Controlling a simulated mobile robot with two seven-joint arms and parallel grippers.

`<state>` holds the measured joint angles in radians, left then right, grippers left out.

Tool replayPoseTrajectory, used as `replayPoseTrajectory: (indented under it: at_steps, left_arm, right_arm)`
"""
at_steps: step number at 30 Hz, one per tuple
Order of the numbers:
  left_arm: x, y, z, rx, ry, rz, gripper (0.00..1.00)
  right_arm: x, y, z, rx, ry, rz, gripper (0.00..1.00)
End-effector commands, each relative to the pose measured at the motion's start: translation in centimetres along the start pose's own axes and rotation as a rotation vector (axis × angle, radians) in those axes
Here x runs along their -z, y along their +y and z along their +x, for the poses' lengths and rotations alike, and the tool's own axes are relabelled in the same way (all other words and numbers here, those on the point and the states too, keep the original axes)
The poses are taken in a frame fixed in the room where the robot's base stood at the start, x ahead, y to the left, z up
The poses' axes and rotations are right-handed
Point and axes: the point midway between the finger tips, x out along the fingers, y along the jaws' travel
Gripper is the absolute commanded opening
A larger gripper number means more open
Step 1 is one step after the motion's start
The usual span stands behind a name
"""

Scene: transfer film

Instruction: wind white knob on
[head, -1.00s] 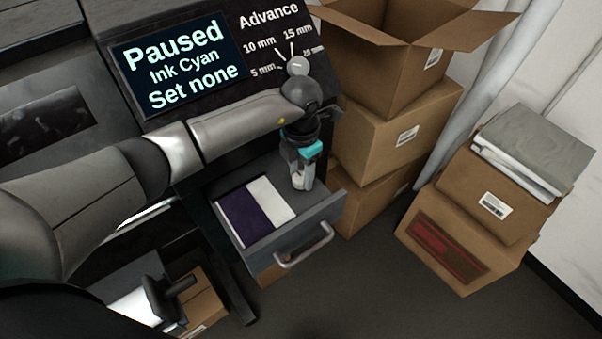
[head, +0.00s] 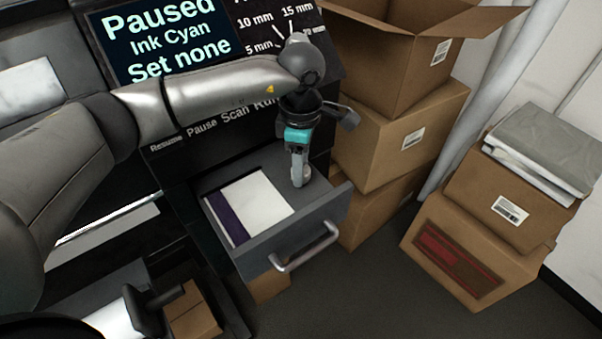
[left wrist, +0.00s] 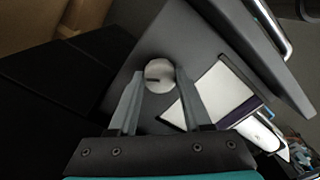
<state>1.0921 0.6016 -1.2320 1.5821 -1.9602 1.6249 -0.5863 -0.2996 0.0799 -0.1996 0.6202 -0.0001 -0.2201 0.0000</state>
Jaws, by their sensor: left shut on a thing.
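My left gripper (head: 299,172) points down into the open drawer (head: 292,238), at its right side. In the left wrist view its fingers are shut on a round white knob (left wrist: 159,74) with a dark slot mark. Whether the knob touches the drawer floor I cannot tell. The screen (head: 168,38) above the drawer reads Paused, Ink Cyan, Set none. To its right is the Advance scale (head: 272,30) with mm marks; my left wrist covers part of it. My right gripper is not in view.
A white sheet (head: 258,205) over a purple one lies left of my gripper in the drawer. A button panel (head: 215,130) with Resume, Pause, Scan labels sits above. Stacked cardboard boxes (head: 400,135) stand close to the right.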

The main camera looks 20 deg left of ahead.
Motion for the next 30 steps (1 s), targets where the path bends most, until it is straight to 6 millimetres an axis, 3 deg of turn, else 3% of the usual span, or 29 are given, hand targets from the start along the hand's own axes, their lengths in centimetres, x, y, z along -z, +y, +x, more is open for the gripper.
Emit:
replayPoseTrajectory:
  at_steps: [3, 12, 30]
  left_arm:
    - [0.0, 0.1, 0.3, -0.004, 0.000, 0.107, 0.00]
    - [0.0, 0.1, 0.2, -0.003, -0.001, 0.324, 0.00]
    - [0.0, 0.0, -0.1, -0.001, -0.001, 0.463, 0.00]
  right_arm:
    - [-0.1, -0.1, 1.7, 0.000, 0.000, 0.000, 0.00]
    - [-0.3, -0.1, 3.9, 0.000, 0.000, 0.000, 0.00]
    - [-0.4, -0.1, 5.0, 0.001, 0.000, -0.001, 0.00]
